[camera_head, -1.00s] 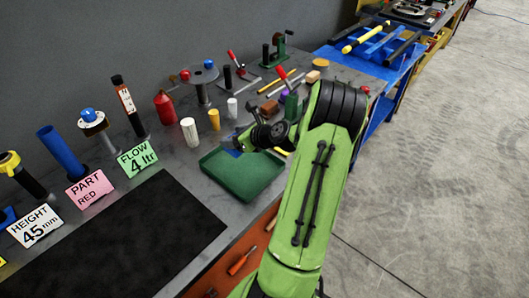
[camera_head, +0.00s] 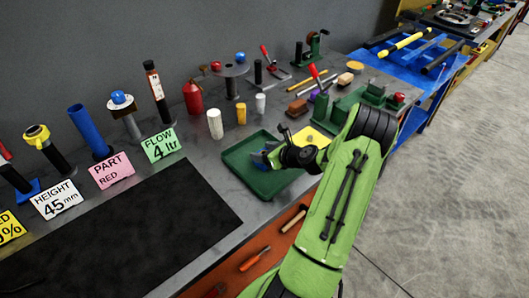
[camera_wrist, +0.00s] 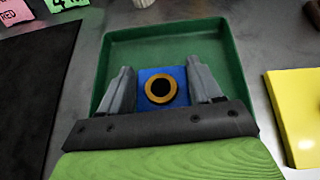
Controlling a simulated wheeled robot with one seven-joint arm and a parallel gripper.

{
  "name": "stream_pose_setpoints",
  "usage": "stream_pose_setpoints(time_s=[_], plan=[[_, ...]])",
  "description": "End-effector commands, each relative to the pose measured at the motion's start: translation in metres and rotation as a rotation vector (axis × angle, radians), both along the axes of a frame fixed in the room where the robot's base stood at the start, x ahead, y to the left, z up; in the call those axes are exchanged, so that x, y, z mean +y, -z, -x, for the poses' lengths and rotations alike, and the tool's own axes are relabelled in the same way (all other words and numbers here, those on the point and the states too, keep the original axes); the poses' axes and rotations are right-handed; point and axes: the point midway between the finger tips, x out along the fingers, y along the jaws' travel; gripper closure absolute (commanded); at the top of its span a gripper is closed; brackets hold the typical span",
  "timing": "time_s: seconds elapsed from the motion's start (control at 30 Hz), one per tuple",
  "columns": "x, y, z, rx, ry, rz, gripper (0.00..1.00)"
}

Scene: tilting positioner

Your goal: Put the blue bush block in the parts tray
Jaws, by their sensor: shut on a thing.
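The blue bush block (camera_wrist: 176,73), a blue square with a bronze ring around a dark hole, sits between the jaws of my gripper (camera_wrist: 162,85). The gripper is shut on it. In the head view, only a bit of blue shows at my gripper (camera_head: 266,156), and the rest of the block is hidden. The green parts tray (camera_head: 243,177) has a low rim and lies under the gripper. In the wrist view, the bare floor of the tray (camera_wrist: 165,48) shows beyond the block. I cannot tell whether the block touches the tray floor.
A yellow plate (camera_head: 312,136) lies right of the tray. White and yellow cylinders (camera_head: 215,124) and a red bottle (camera_head: 193,98) stand behind it. A green fixture (camera_head: 352,103) is farther right. A black mat (camera_head: 120,225) and sign cards (camera_head: 111,169) are to the left.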

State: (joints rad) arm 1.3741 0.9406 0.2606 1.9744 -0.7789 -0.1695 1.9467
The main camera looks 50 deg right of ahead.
Motion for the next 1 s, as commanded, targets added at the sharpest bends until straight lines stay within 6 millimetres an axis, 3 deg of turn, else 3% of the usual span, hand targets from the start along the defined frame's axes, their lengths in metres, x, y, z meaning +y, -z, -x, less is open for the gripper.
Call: stream_pose_setpoints(time_s=[0.13, 0.17, 0.33, 0.67, 1.0], plan=[[0.0, 0.0, -0.001, -0.005, 0.0, 0.001, 1.0], [0.0, 0.003, 0.0, 0.0, 0.0, 0.0, 0.34], [0.0, 0.002, 0.0, 0.0, 0.0, 0.0, 0.1], [-0.001, -0.003, 0.002, 0.001, 0.002, 0.0, 0.1], [0.001, -0.044, 0.076, 0.002, 0.006, 0.0, 0.1]])
